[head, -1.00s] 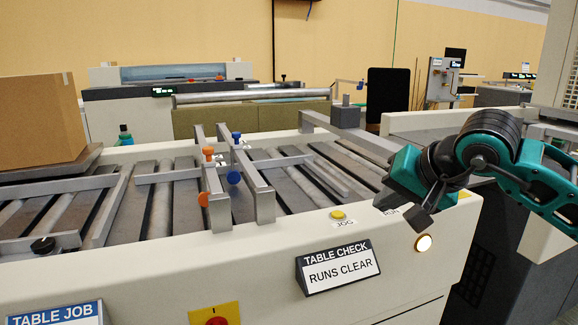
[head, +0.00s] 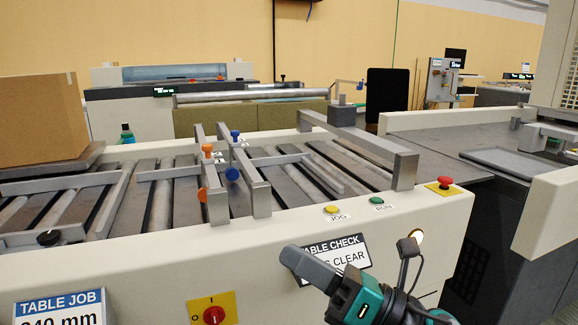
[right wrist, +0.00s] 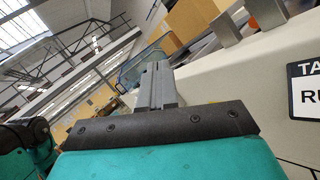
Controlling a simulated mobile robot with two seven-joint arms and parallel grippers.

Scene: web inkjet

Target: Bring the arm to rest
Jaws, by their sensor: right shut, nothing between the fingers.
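My right gripper (head: 308,268) is in front of the machine's cream front panel in the head view, low in the picture. It is shut and empty, and it covers part of the TABLE CHECK sign (head: 350,254). In the right wrist view its closed grey fingers (right wrist: 156,85) point up and away from the teal wrist. Beyond them are the cream panel and the hall's roof. My left gripper is not in view.
The roller table (head: 150,205) has blue and orange knobs on its guide bars. The panel carries a yellow JOG button (head: 331,208), a green RUN button (head: 376,200), a red stop button (head: 445,182) and a red rotary switch (head: 214,315). A cardboard box (head: 40,120) stands at left.

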